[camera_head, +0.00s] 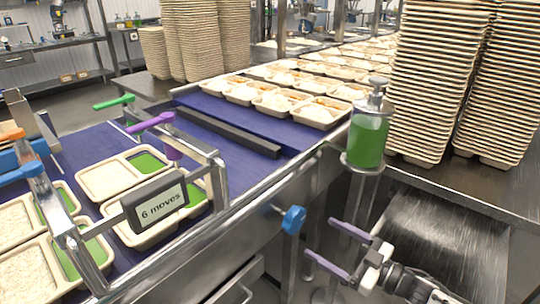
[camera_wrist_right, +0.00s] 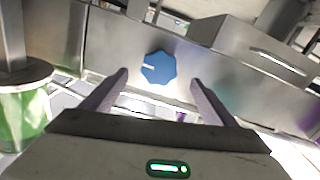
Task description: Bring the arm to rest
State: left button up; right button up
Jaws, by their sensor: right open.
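My right gripper (camera_head: 337,243) is open and empty at the lower right of the head view, in front of the steel frame of the conveyor and apart from it. Its two purple fingers also show spread apart in the right wrist view (camera_wrist_right: 160,80). A blue knob (camera_head: 293,220) on the frame is to the left of the gripper. In the right wrist view the knob (camera_wrist_right: 158,68) shows between the fingertips, farther off, with a white mark. My left gripper is not in view.
A green dispenser bottle (camera_head: 369,138) stands on a round holder above my right gripper. Trays of rice (camera_head: 110,178) lie on the blue conveyor (camera_head: 236,150) by a sign reading "6 moves" (camera_head: 160,201). Tall tray stacks (camera_head: 430,80) stand on the steel table (camera_head: 480,190) at right.

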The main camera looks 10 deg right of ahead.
jog(key=s+a+f+m+h, duration=0.4)
jog(key=s+a+f, duration=0.5)
jog(key=s+f+m+g+h, duration=0.1)
jog(key=s+f+g+h, duration=0.1)
jog(key=s, duration=0.7)
jog(key=s+f+m+g+h, duration=0.2)
jog(key=s+f+g, duration=0.1)
jog(key=s, duration=0.5)
jog(key=shift+s+a+f+m+g, duration=0.15)
jog(key=shift+s+f+m+g, duration=0.2)
jog(key=shift+f, duration=0.5)
